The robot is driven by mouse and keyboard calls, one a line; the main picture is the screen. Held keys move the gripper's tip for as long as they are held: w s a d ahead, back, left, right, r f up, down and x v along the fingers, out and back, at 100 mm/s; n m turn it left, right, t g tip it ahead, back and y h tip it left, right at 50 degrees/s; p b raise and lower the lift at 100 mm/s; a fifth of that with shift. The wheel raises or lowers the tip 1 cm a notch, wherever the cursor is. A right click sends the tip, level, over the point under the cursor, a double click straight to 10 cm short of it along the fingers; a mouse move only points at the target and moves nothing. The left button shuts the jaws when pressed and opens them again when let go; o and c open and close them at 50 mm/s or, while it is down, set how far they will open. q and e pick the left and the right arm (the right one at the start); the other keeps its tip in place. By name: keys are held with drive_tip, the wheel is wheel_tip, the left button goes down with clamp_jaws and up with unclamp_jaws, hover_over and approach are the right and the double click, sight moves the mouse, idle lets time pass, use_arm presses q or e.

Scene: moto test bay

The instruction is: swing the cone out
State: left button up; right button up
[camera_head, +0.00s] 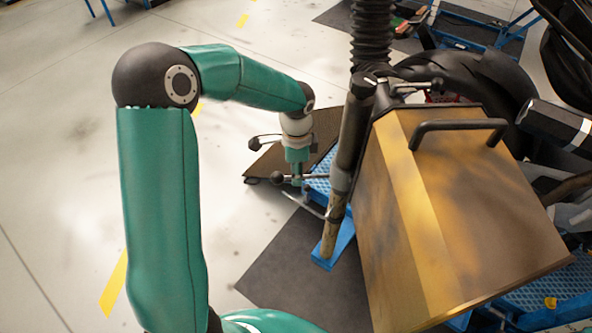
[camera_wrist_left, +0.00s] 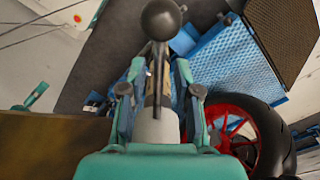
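The cone appears to be the large tapered gold-brown box (camera_head: 470,215) at right in the head view, with a black handle (camera_head: 458,127) on top. An upright post (camera_head: 352,135) stands at its left side. A thin bar with a dark ball knob (camera_head: 277,177) sticks out left from the post's collar. My left gripper (camera_head: 297,181) is at this bar, between knob and post. In the left wrist view the knob (camera_wrist_left: 161,18) lies beyond the fingertips and the bar (camera_wrist_left: 157,75) runs between the fingers, with visible gaps on both sides. My right gripper is not in view.
A motorcycle with a black tyre (camera_head: 475,85) stands behind the box; its red wheel (camera_wrist_left: 237,125) shows in the wrist view. A black corrugated hose (camera_head: 371,35) hangs above the post. Blue ribbed platforms (camera_head: 550,292) lie low.

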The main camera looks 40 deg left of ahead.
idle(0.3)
use_arm(q)
wheel_tip(320, 180, up, 12)
idle(0.5)
drive_tip(key=shift+w+f, duration=0.1)
idle(0.3)
